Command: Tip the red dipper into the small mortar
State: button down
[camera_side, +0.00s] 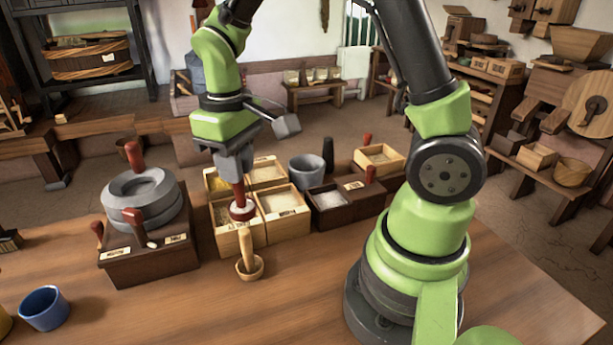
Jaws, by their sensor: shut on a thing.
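My gripper (237,180) points down and is shut on the red dipper (239,196) by its upright handle. The dipper's round red cup (243,211) hangs upright over the near-left wooden box (229,241), with something whitish showing in it. I cannot tell whether the cup touches what is in the box. A grey mortar-like bowl (307,174) stands behind and to the right of the boxes. A small wooden bowl (250,270) with an upright wooden handle or pestle (246,246) stands in front; I cannot tell which vessel is the small mortar.
Several wooden boxes (283,202) of grainy stuff stand together. A dark tray (328,212) and a pale box (379,160) are to their right. A grey quern (140,197) on a dark base is at left, a blue cup (45,309) at front left.

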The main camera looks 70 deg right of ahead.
jog(key=w+d+f+m, duration=0.15)
jog(key=d+m, duration=1.05)
jog(key=d, duration=1.6)
jog(key=s+a+f+t+h, duration=0.5)
jog(key=t+h, duration=0.2)
jog(key=shift+s+a+f+t+h, duration=0.25)
jog(key=shift+s+f+t+h, duration=0.05)
jog(key=shift+f, duration=0.05)
dwell(0.9)
